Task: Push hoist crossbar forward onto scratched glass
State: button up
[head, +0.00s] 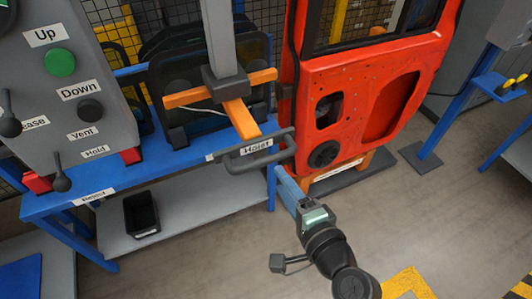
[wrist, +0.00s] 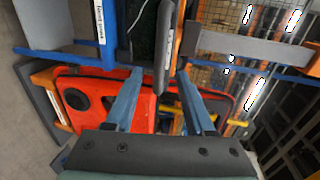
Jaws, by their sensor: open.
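The hoist's orange crossbar (head: 187,97) hangs under a grey vertical post (head: 221,45), in front of dark glass panes (head: 168,68). Scratches cannot be made out, and the gap between crossbar and glass is unclear. A grey handle (head: 258,157) labelled "Hoist" sits at the near end of the orange arm. My gripper (head: 281,172) is open just below the handle's right end. In the wrist view, the blue fingers of my gripper (wrist: 160,72) lie either side of the dark handle bar (wrist: 165,50). I see no grip on it.
A red-orange car door (head: 355,100) stands close right of the handle. A blue bench (head: 130,178) with a grey control panel (head: 60,90) is at left. A black bin (head: 142,214) sits on the lower shelf. Grey floor (head: 215,255) is open in front.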

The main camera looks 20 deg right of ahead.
aim_at(268, 163)
jog(key=p+x, duration=0.1)
jog(key=x, duration=0.8)
jog(key=shift+r, duration=0.1)
jog(key=shift+c, duration=0.2)
grip_shut()
dwell(0.9)
